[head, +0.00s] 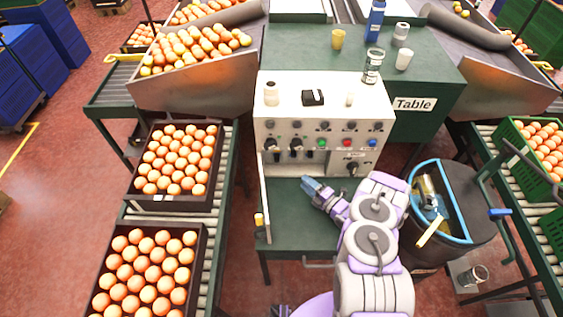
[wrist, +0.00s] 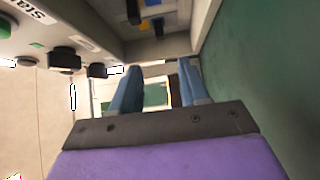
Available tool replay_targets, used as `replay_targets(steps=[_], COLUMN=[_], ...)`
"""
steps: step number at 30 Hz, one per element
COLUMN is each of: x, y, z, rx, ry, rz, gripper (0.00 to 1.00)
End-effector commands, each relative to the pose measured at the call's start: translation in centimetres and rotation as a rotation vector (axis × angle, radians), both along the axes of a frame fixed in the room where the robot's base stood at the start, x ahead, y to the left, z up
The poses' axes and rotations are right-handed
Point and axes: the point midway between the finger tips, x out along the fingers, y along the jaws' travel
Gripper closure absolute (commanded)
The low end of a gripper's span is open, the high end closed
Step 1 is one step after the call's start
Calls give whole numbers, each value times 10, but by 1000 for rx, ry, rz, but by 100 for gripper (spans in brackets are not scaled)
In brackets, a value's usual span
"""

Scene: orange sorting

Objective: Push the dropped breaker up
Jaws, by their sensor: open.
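A white control box (head: 320,160) stands on the green table. Its front carries black levers (head: 296,144), round knobs and coloured buttons. In the wrist view, the panel's black knobs (wrist: 62,58) are at the left. Small black and blue switch-like parts (wrist: 158,27) sit in a grey recess at the top; I cannot tell which is the dropped breaker. My gripper (head: 312,186) is low in front of the box, near the green shelf. Its blue fingers (wrist: 160,88) are apart with nothing between them.
The green shelf (head: 290,225) lies under my gripper, and a green surface (wrist: 265,90) runs close along the right of the wrist view. A black bin with a blue rim (head: 455,180) is to the right. Crates of oranges (head: 206,235) stand on the left conveyor.

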Motion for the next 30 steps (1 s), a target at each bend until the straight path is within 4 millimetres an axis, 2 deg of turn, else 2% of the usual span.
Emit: replay_targets(steps=[9, 18, 24, 30], x=[44, 81, 97, 102], y=[48, 88, 103, 107], z=[-2, -3, 0, 1], rx=[2, 1, 1, 1], ry=[-4, 1, -2, -1], rz=[4, 2, 1, -1], gripper=[55, 55, 55, 55])
